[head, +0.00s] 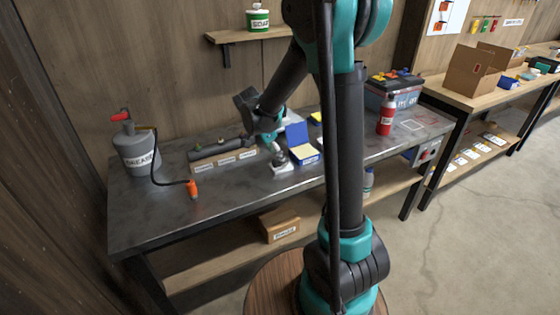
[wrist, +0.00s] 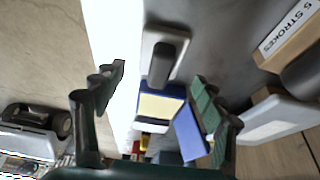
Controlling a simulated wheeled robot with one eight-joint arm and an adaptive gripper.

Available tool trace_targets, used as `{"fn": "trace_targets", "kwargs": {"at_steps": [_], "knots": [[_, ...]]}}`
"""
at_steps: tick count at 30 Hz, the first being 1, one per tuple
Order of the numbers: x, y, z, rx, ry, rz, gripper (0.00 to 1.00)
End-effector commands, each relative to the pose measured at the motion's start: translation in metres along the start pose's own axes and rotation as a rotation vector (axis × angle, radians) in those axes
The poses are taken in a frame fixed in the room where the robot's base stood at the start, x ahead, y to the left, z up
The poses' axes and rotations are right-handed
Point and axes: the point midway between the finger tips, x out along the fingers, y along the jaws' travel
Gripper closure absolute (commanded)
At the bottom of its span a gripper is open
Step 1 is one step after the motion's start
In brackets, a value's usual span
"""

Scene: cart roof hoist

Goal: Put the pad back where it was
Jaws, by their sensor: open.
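A blue open case with a pale yellow pad (head: 303,152) inside sits on the dark workbench, its blue lid (head: 297,133) raised. In the wrist view the yellow pad (wrist: 160,106) lies beyond the fingers' gap, with the blue lid (wrist: 190,133) near the right finger. A black-handled piece on a white base (head: 283,165) stands just left of the case; its black handle (wrist: 163,60) shows between the fingers in the wrist view. My gripper (wrist: 157,76) is open and empty, with the fingers well apart. In the head view my gripper (head: 274,147) is small, close to the case, partly hidden.
A grease can (head: 137,150) with a hose and orange nozzle (head: 193,188) stands at the bench's left. A red bottle (head: 385,118) and a battery-like box (head: 393,90) stand right. The bench's front is mostly clear.

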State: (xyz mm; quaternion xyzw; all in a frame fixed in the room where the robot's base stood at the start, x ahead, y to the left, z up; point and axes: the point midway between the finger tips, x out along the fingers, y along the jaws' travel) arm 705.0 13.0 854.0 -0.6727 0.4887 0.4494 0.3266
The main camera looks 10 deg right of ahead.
Motion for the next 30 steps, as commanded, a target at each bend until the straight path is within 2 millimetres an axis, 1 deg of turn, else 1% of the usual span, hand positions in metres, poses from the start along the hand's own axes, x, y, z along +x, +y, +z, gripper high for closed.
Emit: {"fn": "trace_targets", "kwargs": {"at_steps": [1,3,9,13,17,20,22,26,27,30], "knots": [[-0.012,0.000,0.000,-0.002,0.000,-0.001,0.28],[-0.027,0.001,0.000,-0.002,0.000,0.000,0.28],[-0.062,0.000,0.000,-0.002,0.000,0.001,0.28],[-0.076,0.000,0.000,-0.001,0.000,0.000,0.28],[-0.081,0.005,-0.001,-0.019,-0.006,-0.003,0.28],[-0.073,0.022,-0.006,-0.097,-0.032,-0.020,0.28],[-0.064,0.042,-0.010,-0.197,-0.060,-0.046,0.28],[-0.042,0.091,-0.012,-0.442,-0.111,-0.129,0.28],[-0.036,0.106,-0.011,-0.520,-0.121,-0.161,0.28],[-0.019,0.143,-0.005,-0.707,-0.126,-0.247,0.28]]}}
